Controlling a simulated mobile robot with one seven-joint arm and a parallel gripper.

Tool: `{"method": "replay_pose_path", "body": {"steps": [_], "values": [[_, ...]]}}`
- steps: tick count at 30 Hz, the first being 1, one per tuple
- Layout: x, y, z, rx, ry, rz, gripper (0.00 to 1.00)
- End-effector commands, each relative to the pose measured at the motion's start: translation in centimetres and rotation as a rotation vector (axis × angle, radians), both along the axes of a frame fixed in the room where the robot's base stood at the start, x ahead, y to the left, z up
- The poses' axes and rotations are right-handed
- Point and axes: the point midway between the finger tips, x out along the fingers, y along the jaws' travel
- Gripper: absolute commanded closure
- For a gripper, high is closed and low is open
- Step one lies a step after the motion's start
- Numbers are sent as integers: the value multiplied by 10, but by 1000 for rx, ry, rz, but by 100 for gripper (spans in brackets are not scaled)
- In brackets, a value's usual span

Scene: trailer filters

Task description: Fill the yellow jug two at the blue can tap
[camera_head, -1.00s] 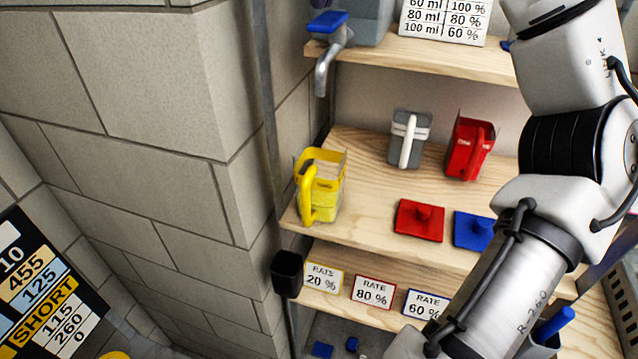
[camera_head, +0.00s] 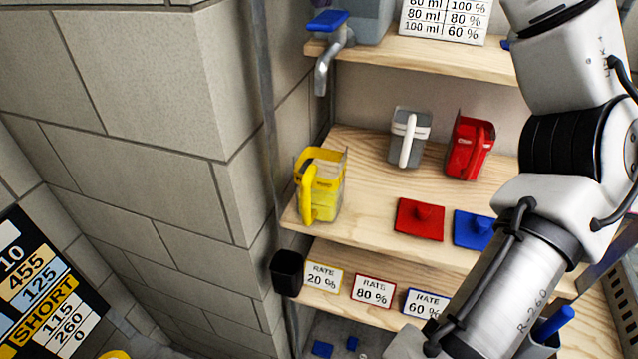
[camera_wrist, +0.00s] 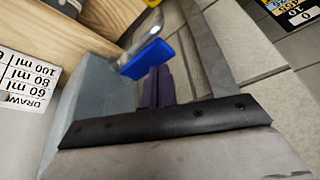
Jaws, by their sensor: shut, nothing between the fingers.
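The yellow jug (camera_head: 327,198) stands upright at the left end of the middle shelf in the head view, its handle toward the camera. The tap's metal spout (camera_head: 321,75) hangs above it in the picture; I cannot tell if they line up exactly. The tap has a blue lever (camera_head: 328,20) and belongs to a grey-blue can (camera_head: 372,22) on the top shelf. In the wrist view, the lever (camera_wrist: 146,59) partly covers my gripper's dark purple fingers (camera_wrist: 158,88). They are close together, shut and empty. Contact with the lever is unclear. No stream shows.
A grey jug (camera_head: 416,128) and a red jug (camera_head: 474,148) stand to the right on the middle shelf (camera_head: 370,180). A red lid (camera_head: 419,220) and a blue lid (camera_head: 473,230) lie in front. A block wall (camera_head: 130,90) closes the left side.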

Motion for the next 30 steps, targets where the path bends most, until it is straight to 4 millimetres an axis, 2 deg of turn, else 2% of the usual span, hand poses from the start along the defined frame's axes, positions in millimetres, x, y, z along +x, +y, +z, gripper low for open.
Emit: {"method": "replay_pose_path", "body": {"steps": [11,30], "values": [[0,0,-1,0,0,0,100],[0,0,-27,0,0,1,100]]}}
